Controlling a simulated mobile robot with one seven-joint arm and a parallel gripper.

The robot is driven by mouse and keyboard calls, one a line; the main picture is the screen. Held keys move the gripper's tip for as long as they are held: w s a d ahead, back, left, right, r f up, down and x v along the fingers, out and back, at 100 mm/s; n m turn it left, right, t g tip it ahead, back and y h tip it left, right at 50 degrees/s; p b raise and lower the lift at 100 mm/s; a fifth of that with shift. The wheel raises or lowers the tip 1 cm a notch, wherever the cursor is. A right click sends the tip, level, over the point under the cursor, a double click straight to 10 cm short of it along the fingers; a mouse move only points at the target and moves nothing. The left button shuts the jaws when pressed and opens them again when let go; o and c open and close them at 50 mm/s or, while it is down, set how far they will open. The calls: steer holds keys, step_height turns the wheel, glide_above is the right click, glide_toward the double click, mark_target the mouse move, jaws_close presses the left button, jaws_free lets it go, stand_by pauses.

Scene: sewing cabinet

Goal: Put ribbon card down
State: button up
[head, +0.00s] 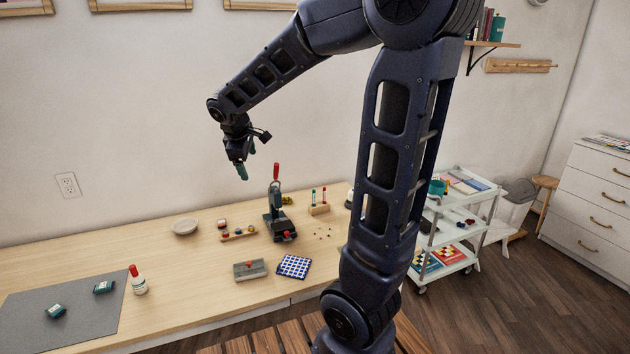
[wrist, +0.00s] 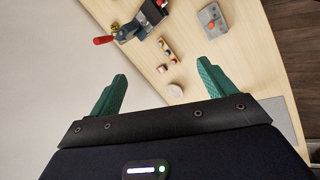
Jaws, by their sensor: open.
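My gripper (head: 244,163) is raised in the air above the back of the table, near the wall. In the wrist view its two green fingers (wrist: 161,78) are spread apart with nothing between them. Two small dark green pieces with pale labels lie on the grey mat (head: 80,327) at the table's left end: one near the front (head: 55,311) and one near the right edge (head: 103,287). Either could be the ribbon card; they are too small to tell. Both are well away from my gripper.
A hand press (head: 278,218) with an upright red lever stands below and right of my gripper. Around it are a pale dish (head: 185,226), a grey box (head: 250,270), a blue checked cloth (head: 294,267) and a spool stand (head: 319,209). A red-capped bottle (head: 138,281) stands beside the mat.

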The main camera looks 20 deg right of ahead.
steer(key=s+d+m+y, duration=0.1)
steer(key=s+d+m, duration=0.3)
steer(key=s, duration=0.3)
steer(key=s+d+m, duration=0.4)
steer(key=s, duration=0.3)
steer(key=s+d+r+m+y, duration=0.1)
steer(key=s+d+m, duration=0.3)
steer(key=s, duration=0.4)
steer(key=shift+d+y, duration=0.25)
steer(key=shift+y, duration=0.05)
steer(key=shift+s, duration=0.1)
